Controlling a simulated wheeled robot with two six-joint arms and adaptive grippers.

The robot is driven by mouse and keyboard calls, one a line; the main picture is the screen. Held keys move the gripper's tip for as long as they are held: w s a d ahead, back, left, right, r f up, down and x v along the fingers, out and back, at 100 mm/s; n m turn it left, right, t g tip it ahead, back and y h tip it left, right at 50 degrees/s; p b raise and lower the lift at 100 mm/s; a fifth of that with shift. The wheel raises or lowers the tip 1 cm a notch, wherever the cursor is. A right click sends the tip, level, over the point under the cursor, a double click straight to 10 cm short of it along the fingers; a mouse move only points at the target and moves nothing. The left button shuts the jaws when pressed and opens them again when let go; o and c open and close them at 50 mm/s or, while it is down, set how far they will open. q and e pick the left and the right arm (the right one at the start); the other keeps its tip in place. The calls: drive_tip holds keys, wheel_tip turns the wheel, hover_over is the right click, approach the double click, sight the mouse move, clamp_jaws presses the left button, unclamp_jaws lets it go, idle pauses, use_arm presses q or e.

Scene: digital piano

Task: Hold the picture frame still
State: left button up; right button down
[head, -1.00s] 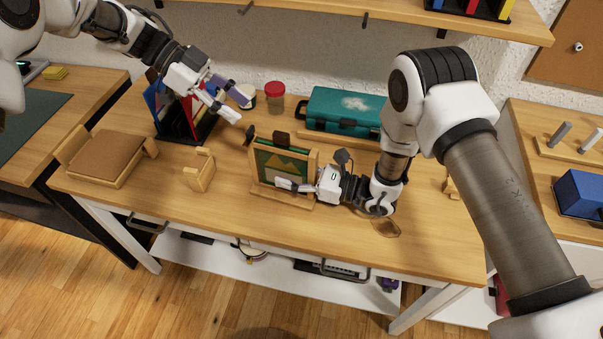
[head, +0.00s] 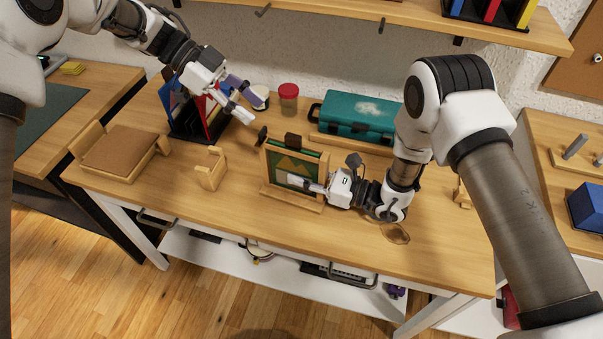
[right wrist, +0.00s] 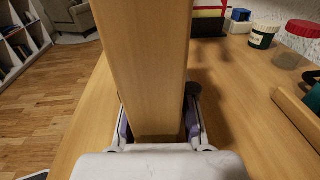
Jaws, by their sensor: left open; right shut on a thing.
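The picture frame (head: 268,168), wooden with a green and tan picture, stands upright on the table in the head view. A wooden ledge (head: 290,202) runs along its foot. My right gripper (head: 308,184) reaches in from the right and is shut on the frame's side. In the right wrist view the frame's wooden side (right wrist: 150,70) rises between the fingers, which are partly hidden behind it. My left gripper (head: 250,108) is open and empty, above the table behind and left of the frame. A dark brown piece (head: 292,139) shows at the frame's top edge.
A teal case (head: 355,116) and a red-lidded jar (head: 289,99) stand behind the frame. A rack with coloured folders (head: 205,120) is beneath my left arm. A small wooden stand (head: 211,170) and a brown-topped tray (head: 120,155) are left. The table's front is mostly clear.

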sight(287, 134)
use_arm(q)
drive_tip(key=shift+c, duration=0.2)
drive_tip(key=shift+d+r+m+y, duration=0.25)
drive_tip(key=shift+d+r+y, duration=0.05)
drive_tip(key=shift+d+y, duration=0.3)
drive_tip(key=shift+d+r+m+y, duration=0.25)
drive_tip(key=shift+d+y, duration=0.3)
drive_tip(key=shift+y, duration=0.05)
drive_tip(key=shift+s+d+f, duration=0.1)
drive_tip(key=shift+s+d, duration=0.05)
drive_tip(key=shift+d, duration=0.1)
drive_tip(key=x, duration=0.8)
drive_tip(key=shift+f, duration=0.3)
clamp_jaws()
